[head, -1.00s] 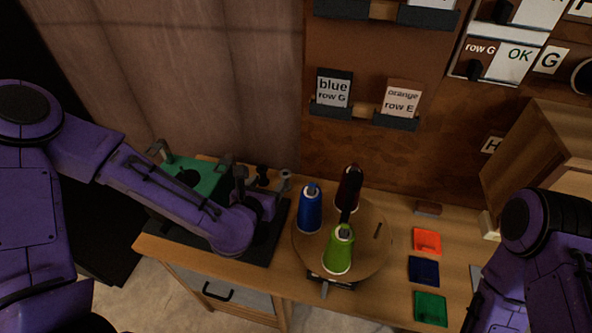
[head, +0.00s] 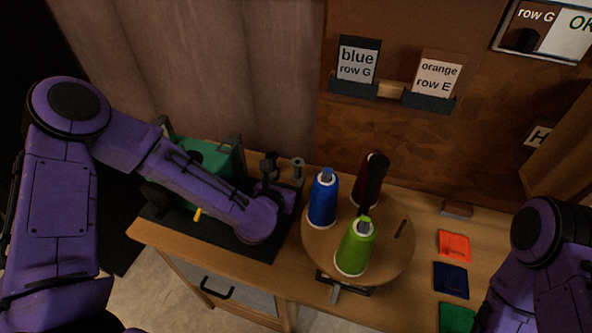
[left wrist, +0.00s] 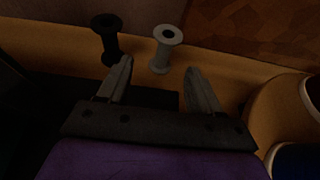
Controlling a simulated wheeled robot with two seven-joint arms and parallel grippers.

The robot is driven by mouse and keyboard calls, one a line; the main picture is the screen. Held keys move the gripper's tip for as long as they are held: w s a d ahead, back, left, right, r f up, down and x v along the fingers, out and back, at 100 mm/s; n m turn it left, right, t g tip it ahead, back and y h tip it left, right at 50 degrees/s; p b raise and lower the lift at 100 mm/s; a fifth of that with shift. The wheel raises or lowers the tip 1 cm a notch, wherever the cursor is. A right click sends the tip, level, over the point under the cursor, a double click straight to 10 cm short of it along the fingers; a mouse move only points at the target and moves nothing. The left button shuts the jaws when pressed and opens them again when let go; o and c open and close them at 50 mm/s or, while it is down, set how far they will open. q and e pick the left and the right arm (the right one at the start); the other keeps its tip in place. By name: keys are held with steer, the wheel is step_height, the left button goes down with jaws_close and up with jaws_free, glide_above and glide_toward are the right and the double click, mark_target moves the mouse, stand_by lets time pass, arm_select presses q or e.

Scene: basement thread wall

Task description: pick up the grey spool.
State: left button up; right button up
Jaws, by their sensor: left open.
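The grey spool (left wrist: 163,50) stands upright on the wooden bench in the left wrist view. It also shows in the head view (head: 297,171), right of a dark spool (head: 269,164). My left gripper (left wrist: 158,65) is open and empty, with its two fingers pointing towards the grey spool. The spool appears just beyond the fingertips, between them in the picture; I cannot tell the exact gap. In the head view my left arm largely hides that gripper. My right arm shows at the right edge of the head view, but its gripper is out of frame.
The dark spool (left wrist: 107,36) stands close by on the left. A round turntable (head: 399,260) with blue (head: 322,201), green (head: 355,248) and dark red (head: 364,180) thread cones is to the right. A green machine (head: 218,160) sits left on a dark mat.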

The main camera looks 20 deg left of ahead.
mark_target(295, 171)
arm_select(q)
steer(key=x, duration=0.2)
steer(key=p+x, duration=0.1)
steer(key=x, duration=0.1)
steer(key=p+x, duration=0.1)
steer(key=x, duration=0.1)
steer(key=shift+w+d+r, duration=0.2)
steer(key=shift+d+r, duration=0.1)
steer(key=shift+r, duration=0.05)
steer(key=shift+w+f, duration=0.2)
steer(key=shift+w, duration=0.1)
steer(key=c, duration=1)
